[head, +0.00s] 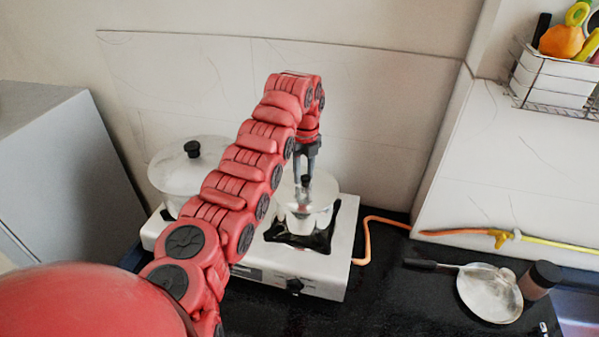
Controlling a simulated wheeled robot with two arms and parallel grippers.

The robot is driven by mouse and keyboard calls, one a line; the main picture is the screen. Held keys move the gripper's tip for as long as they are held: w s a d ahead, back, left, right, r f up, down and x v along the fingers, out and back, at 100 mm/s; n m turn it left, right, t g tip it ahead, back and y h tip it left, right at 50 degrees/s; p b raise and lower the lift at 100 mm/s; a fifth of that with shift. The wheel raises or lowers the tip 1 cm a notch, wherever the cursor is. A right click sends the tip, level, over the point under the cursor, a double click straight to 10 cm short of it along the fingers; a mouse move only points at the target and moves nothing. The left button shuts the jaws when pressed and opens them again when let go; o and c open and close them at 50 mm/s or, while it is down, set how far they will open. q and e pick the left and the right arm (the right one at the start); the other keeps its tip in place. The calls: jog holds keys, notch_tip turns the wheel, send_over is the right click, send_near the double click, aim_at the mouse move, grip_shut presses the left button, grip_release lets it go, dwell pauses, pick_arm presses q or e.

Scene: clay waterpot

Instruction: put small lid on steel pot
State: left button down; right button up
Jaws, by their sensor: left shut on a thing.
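My left gripper (304,188) points down over the right burner and is shut on the black knob of the small lid (322,192). The small lid is pale, see-through and roughly level. The steel pot (303,222) sits on the right burner directly below it. The lid overlaps the pot's top in this view, and I cannot tell whether it touches the rim. My right gripper is not in view.
A larger pot with a black-knobbed lid (190,172) stands on the left of the white stove (325,270). An orange hose (366,240) runs from the stove. A pan (489,293) and a dark jar (540,279) are at the right. A wire basket (553,85) hangs upper right.

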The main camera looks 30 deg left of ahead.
pick_arm(q)
jog(key=shift+s+f, duration=0.15)
jog(key=shift+f, duration=0.1)
jog(key=c, duration=1)
grip_release()
jog(key=o, duration=0.6)
jog(key=shift+c, duration=0.2)
jog(key=shift+r, duration=0.1)
